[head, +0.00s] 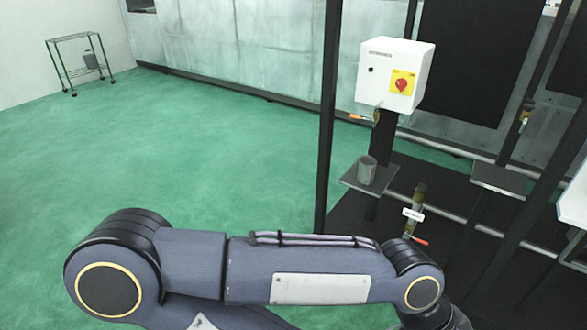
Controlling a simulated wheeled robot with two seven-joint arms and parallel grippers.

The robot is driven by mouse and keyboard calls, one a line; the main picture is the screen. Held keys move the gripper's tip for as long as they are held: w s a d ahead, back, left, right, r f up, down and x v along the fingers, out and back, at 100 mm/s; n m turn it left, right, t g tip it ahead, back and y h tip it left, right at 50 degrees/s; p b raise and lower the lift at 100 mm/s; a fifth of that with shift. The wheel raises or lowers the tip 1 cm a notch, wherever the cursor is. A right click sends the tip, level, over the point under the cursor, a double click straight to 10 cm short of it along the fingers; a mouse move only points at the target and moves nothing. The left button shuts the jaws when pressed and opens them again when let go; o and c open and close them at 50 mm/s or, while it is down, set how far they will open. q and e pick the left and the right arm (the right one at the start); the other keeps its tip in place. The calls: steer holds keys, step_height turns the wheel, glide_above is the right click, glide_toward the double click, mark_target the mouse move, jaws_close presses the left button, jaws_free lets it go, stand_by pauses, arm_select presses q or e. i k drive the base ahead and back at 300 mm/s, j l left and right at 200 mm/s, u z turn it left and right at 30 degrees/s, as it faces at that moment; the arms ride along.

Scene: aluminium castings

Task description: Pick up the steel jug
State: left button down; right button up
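A grey, cup-shaped metal vessel (366,171) stands upright on a small grey shelf (353,181) below the white switch box, right of centre. A second grey vessel (90,60) shows on the wire trolley at the far left; it is small and its shape is hard to make out. I cannot tell for sure which of the two is the steel jug. One of my arms crosses the bottom of the head view, below and in front of the shelf. Neither gripper shows, and nothing of mine touches either vessel.
The wire trolley (76,62) stands by the back wall. A white switch box (396,75) with a red knob hangs above the shelf. A dark post (327,120) rises left of it. A valve with a red handle (414,214) is nearby. Green floor (190,150) is clear at left.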

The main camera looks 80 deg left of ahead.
mark_target(368, 164)
steer(key=u, duration=9)
steer(key=l+u, duration=0.1)
steer(key=u, duration=0.35)
steer(key=k+u, duration=0.1)
steer(key=u, duration=0.4)
steer(key=k+l+u, duration=0.1)
steer(key=u, duration=0.35)
steer(key=k+u, duration=0.1)
steer(key=u, duration=0.85)
steer(key=k+u, duration=0.15)
steer(key=u, duration=0.3)
steer(key=k+j+u, duration=0.25)
steer(key=u, duration=0.15)
steer(key=k+j+u, duration=0.25)
steer(key=j+u, duration=0.15)
steer(key=k+j+u, duration=0.15)
steer(key=j+u, duration=0.25)
